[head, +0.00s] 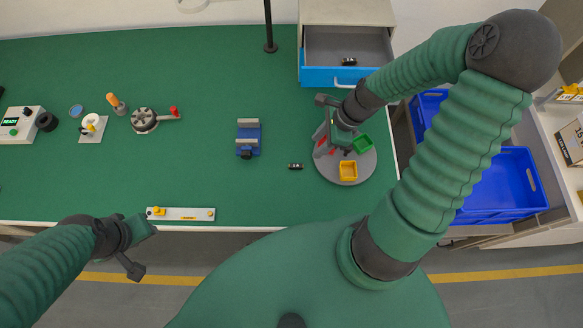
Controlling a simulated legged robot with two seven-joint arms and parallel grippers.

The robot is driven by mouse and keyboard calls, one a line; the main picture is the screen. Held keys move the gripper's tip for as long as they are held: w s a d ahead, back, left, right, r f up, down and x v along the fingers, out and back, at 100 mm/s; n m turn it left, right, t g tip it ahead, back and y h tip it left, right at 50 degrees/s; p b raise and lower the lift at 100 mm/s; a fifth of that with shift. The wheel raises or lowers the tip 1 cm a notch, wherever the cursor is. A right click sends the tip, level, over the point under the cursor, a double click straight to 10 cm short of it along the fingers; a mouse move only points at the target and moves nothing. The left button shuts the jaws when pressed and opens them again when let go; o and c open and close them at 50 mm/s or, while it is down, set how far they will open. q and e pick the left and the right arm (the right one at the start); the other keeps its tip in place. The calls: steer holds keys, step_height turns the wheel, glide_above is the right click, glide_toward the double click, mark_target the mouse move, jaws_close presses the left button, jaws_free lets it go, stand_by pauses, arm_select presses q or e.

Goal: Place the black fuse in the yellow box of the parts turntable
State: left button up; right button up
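The round grey parts turntable (370,170) stands near the table's right front. It carries a yellow box (348,171) at its front, a green box (362,143) at its right and a red part (322,151) partly hidden by my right gripper. A small black piece with a pale mark (295,166), which looks like the black fuse, lies on the green table just left of the turntable. My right gripper (334,146) is over the turntable's back left, behind the yellow box; its fingertips are too small and overlapped to read. My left gripper (146,250) is open and empty off the front edge.
A blue vise (248,140) stands left of the fuse. An open drawer (326,46) at the back holds another small black piece (349,61). A white strip (181,214) lies along the front edge. Blue bins (500,185) stand at right. The table's middle is mostly clear.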

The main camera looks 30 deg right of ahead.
steer(key=b, duration=0.1)
glide_toward(297, 165)
steer(key=x, duration=0.2)
steer(key=shift+w+d+f, duration=0.1)
steer(key=shift+f, duration=0.3)
steer(key=x, duration=0.6)
steer(key=shift+a+r, duration=0.15)
steer(key=shift+a, duration=0.1)
jaws_close()
